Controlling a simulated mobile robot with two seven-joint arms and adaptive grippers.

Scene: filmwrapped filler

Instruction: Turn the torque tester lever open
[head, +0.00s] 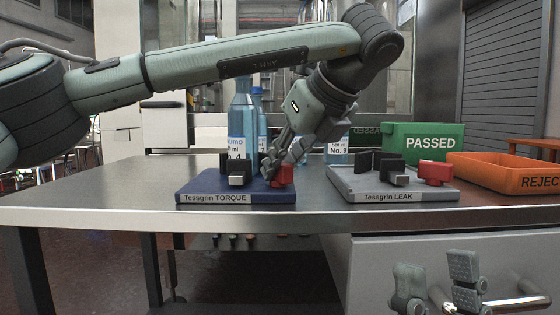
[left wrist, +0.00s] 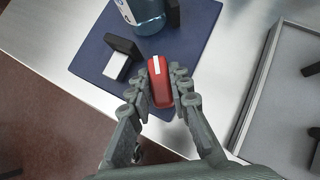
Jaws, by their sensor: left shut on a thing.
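The torque tester (head: 236,199) is a dark blue base labelled "Tessgrin TORQUE" at the middle of the steel table; it also shows in the left wrist view (left wrist: 205,30). Its red lever (left wrist: 161,92) has a white stripe on top and sits near the base's edge. The lever also shows in the head view (head: 284,177), partly covered by fingers. My left gripper (head: 276,172) reaches down from above and is shut on the lever, one finger on each side (left wrist: 161,98). A blue bottle (head: 242,125) stands upright at the tester by the black jaws. My right gripper (head: 437,285) is open and empty, low in front of the table.
The grey leak tester (head: 345,184), with its own red lever (head: 435,173), stands close to the right. Behind it is a green PASSED bin (head: 395,140), and an orange reject bin (head: 480,178) is at far right. More blue bottles (head: 337,150) stand behind. The table's left is clear.

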